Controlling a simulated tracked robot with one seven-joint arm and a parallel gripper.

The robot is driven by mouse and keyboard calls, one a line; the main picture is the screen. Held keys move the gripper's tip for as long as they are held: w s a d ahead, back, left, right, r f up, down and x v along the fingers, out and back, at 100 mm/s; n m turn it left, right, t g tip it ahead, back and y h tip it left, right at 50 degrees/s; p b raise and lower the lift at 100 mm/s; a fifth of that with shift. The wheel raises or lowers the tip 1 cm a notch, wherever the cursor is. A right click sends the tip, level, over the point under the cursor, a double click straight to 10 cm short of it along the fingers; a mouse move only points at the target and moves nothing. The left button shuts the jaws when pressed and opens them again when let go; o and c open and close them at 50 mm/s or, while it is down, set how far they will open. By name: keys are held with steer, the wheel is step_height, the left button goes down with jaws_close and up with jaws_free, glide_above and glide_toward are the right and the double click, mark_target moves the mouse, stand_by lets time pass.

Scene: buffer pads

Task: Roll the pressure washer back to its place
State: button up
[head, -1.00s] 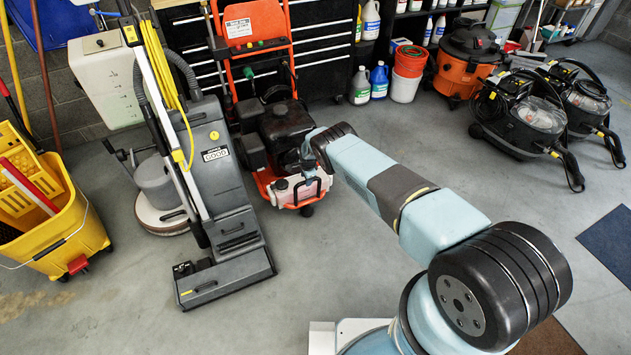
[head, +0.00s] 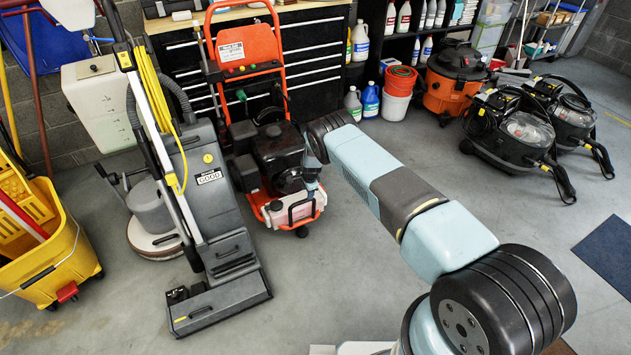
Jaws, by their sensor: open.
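The pressure washer (head: 277,160) stands upright in the head view, left of centre, in front of the black tool chest. It has an orange-red tube frame with a tall handle (head: 250,53), a black engine and a white front part with a carry bar. My gripper (head: 311,187) hangs at the end of my arm, over the front right of the washer by the carry bar. It is open, but its fingers are small and dark here. I cannot tell whether they touch the bar or stand around it.
A grey upright floor machine (head: 215,190) stands close on the washer's left. A yellow mop bucket (head: 55,250) is at the far left. The black tool chest (head: 325,65) is behind. An orange shop vacuum (head: 452,80) and black extractors (head: 515,130) stand right. The middle floor is clear.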

steer(key=d+r, duration=0.3)
steer(key=r, duration=0.4)
steer(key=shift+d, duration=0.3)
